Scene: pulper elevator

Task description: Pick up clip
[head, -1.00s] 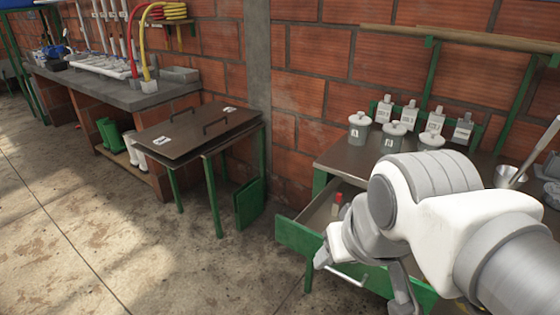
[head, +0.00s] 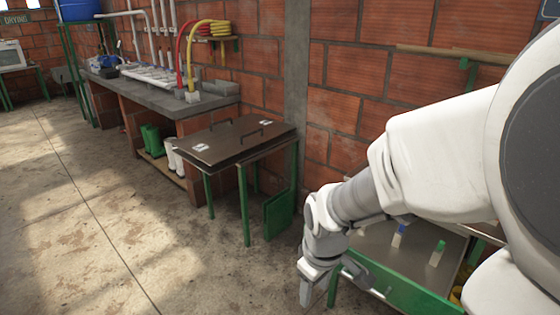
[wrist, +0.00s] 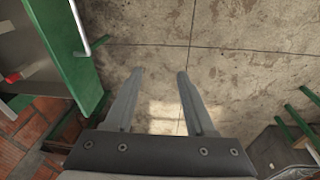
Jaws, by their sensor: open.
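I cannot pick out a clip for certain in either view. An open drawer with a green front (head: 395,284) holds small items, among them a blue-topped piece (head: 398,236) and a green-topped piece (head: 438,253); they are too small to name surely. In the wrist view, the drawer's green front (wrist: 62,45) is at the upper left, with a small red-ended item (wrist: 12,78) inside. My gripper (wrist: 160,72) is open and empty, pointing down over bare floor beside the drawer. In the head view my gripper (head: 308,290) hangs just left of the drawer front. My arm hides much of the bench.
A metal-topped table with a dark lid (head: 225,140) stands left of the drawer. A concrete counter (head: 150,95) with pipes and hoses runs along the brick wall. White boots (head: 174,158) sit under it. The floor (head: 110,230) at left is clear.

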